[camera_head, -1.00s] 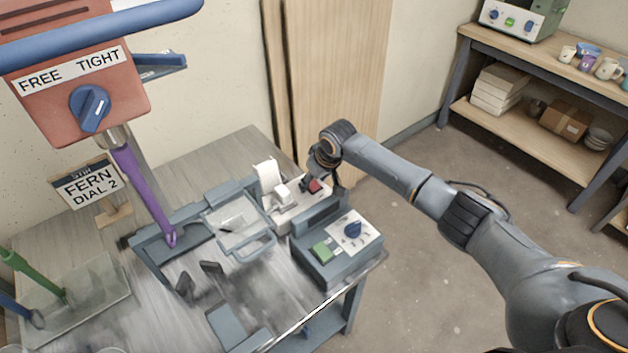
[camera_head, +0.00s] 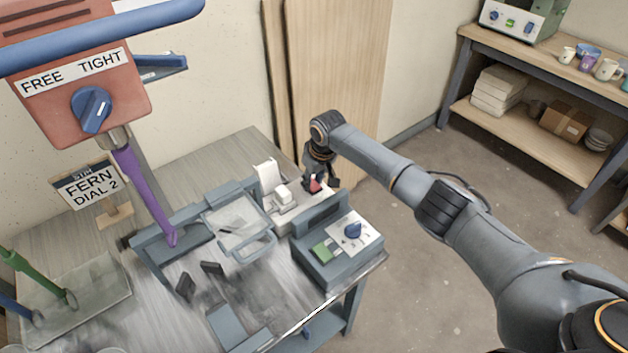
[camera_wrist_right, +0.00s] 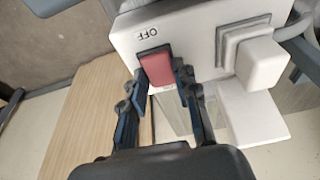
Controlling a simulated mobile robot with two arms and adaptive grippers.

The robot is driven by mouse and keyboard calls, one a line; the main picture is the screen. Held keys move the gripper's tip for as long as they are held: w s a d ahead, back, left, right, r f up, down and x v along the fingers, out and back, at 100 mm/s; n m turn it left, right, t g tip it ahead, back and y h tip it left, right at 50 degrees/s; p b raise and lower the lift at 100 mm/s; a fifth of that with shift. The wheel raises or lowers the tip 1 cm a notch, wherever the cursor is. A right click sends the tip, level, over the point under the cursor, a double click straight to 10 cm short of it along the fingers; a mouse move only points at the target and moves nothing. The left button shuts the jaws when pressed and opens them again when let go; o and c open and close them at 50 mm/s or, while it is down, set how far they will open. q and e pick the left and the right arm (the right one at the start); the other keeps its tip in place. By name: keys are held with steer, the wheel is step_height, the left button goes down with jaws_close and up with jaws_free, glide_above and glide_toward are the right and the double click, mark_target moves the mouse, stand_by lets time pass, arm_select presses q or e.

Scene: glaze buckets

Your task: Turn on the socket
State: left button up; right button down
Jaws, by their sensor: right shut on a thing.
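The socket is a white box (camera_head: 284,216) at the back right of the grey workbench, with a raised plug-like block (camera_head: 282,196) on it. Its red rocker switch (camera_head: 315,186) is at the box's right end. In the right wrist view the red switch (camera_wrist_right: 157,68) is beside an "OFF" mark on the white socket (camera_wrist_right: 195,38); a second mark beyond it is mostly hidden. My right gripper (camera_wrist_right: 163,76) has one finger on either side of the switch and is shut on it. My left gripper is not in view.
A grey control box (camera_head: 338,258) with a blue dial and green button stands close in front of the socket. A clear-lidded frame (camera_head: 238,222) is to its left. A red box (camera_head: 75,95) marked FREE and TIGHT hangs at upper left. Wood panels (camera_head: 335,80) lean behind.

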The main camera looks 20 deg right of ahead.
mark_target(313, 185)
steer(key=b, duration=0.1)
steer(key=g+b, duration=0.1)
steer(key=shift+w+f+h+b, duration=0.25)
steer(key=shift+w+h+b, duration=0.05)
steer(key=shift+b, duration=0.05)
steer(key=shift+a+r+g+b, duration=0.1)
steer(key=shift+r+g+b, duration=0.15)
steer(key=shift+g+b, duration=0.35)
steer(key=c, duration=1)
jaws_free()
steer(key=shift+r, duration=0.1)
step_height(313, 185, up, 12)
steer(key=shift+s, duration=0.2)
